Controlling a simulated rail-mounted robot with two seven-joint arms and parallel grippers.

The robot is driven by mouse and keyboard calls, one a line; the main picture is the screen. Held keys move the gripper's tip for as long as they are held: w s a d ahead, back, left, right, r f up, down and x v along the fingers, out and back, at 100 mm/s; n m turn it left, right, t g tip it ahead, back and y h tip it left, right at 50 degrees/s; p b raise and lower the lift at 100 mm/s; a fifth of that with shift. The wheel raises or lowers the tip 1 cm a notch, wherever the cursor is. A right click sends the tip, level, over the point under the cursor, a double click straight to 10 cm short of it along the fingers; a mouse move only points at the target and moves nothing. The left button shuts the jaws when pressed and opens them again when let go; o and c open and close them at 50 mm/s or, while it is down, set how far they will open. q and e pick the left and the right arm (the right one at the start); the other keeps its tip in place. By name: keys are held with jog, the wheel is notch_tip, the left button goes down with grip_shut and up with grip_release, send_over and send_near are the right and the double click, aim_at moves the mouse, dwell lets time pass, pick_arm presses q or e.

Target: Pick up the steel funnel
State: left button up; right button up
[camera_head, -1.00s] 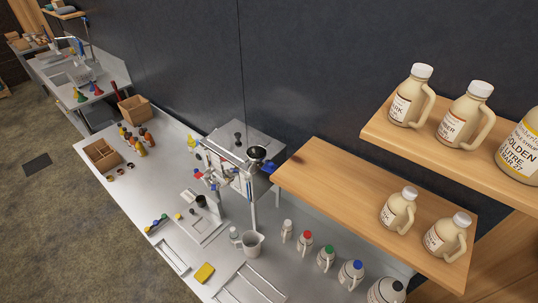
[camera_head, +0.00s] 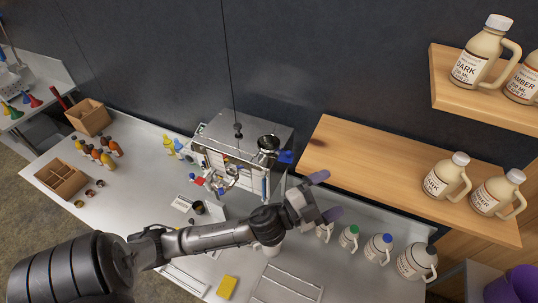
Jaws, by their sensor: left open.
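What looks like the steel funnel (camera_head: 268,144), a shiny round piece with a dark mouth, sits at the top right of the boxy steel evaporator (camera_head: 240,134). My left gripper (camera_head: 326,196) is open, its two purple fingertips apart. In the picture it is right of and below the funnel, over the bench side near the wooden shelf's lower edge. Nothing shows between its fingers. My left arm crosses the lower picture and hides part of the bench, including where a white jug stood. My right gripper is out of view.
A wooden shelf (camera_head: 375,175) is close right of the evaporator, with syrup jugs on it and on a higher shelf (camera_head: 448,82). Capped jugs (camera_head: 378,248) stand below. A yellow sponge (camera_head: 227,287) and wooden boxes (camera_head: 88,117) are on the bench.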

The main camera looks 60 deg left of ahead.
pick_arm(q)
notch_tip(320, 180, up, 3)
jog(key=w+d+m+g+h+b, duration=0.2)
jog(key=d+m+g+h, duration=0.1)
jog(key=m+h, duration=0.8)
jog(key=m+g+y+b, duration=0.8)
jog(key=g+y, duration=0.7)
send_over(269, 144)
jog(key=s+d, duration=0.3)
jog(key=x, duration=0.2)
jog(key=s+x, duration=0.1)
jog(key=x, duration=0.4)
jog(key=shift+s+f, duration=0.3)
jog(key=shift+f, duration=0.25)
jog(key=shift+w+a+f+t, duration=0.15)
jog(key=shift+f+t, duration=0.15)
jog(key=shift+f, duration=0.4)
jog(key=p+x, duration=0.1)
jog(key=x, duration=0.3)
jog(key=shift+w+f, duration=0.15)
jog(key=shift+f, duration=0.05)
jog(key=shift+w+f, duration=0.1)
jog(key=shift+f, duration=0.25)
jog(key=shift+c, duration=0.5)
